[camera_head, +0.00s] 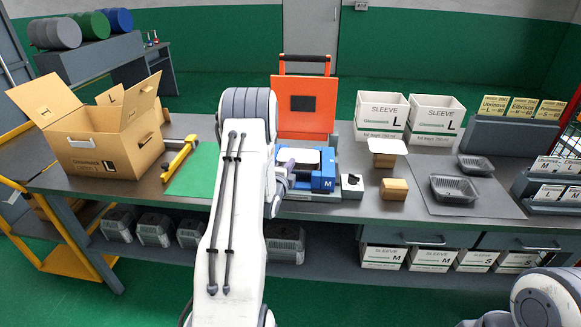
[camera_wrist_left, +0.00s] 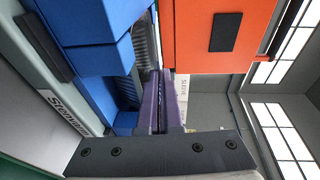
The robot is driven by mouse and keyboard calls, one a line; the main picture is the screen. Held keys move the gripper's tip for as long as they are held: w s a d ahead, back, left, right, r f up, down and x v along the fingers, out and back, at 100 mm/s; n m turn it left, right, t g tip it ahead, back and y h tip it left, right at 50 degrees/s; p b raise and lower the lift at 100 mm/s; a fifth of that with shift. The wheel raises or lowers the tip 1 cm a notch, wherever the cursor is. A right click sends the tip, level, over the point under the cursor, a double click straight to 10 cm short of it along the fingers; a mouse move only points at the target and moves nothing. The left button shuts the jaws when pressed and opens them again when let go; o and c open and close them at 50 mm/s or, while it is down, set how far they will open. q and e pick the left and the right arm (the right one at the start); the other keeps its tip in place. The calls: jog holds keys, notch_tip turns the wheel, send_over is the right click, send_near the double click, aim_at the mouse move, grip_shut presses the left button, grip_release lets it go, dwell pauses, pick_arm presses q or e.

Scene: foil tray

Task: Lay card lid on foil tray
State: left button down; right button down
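A white card lid (camera_head: 303,158) lies nearly level over the blue fixture (camera_head: 323,180) at the bench's middle. My left gripper (camera_head: 286,158) is at the lid's left edge. In the left wrist view its purple fingers (camera_wrist_left: 163,105) are close together, seemingly with the lid's thin edge between them. A grey ribbed surface, seemingly the foil tray (camera_wrist_left: 143,45), shows beside the lid among the blue parts. In the head view the lid and my arm hide that tray, so I cannot tell whether they touch. My right gripper is out of view.
An orange panel (camera_head: 305,105) stands upright behind the fixture. To the right are a white card (camera_head: 388,146) on a block, a wooden block (camera_head: 394,189) and foil trays (camera_head: 455,188) on a grey mat. An open carton (camera_head: 103,140) stands left.

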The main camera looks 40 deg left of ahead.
pick_arm(q)
jog(key=shift+f, duration=0.15)
jog(key=shift+w, duration=0.1)
jog(key=c, duration=1)
grip_release()
jog(key=b+v, duration=0.3)
jog(key=v, duration=0.7)
jog(key=shift+s, duration=0.25)
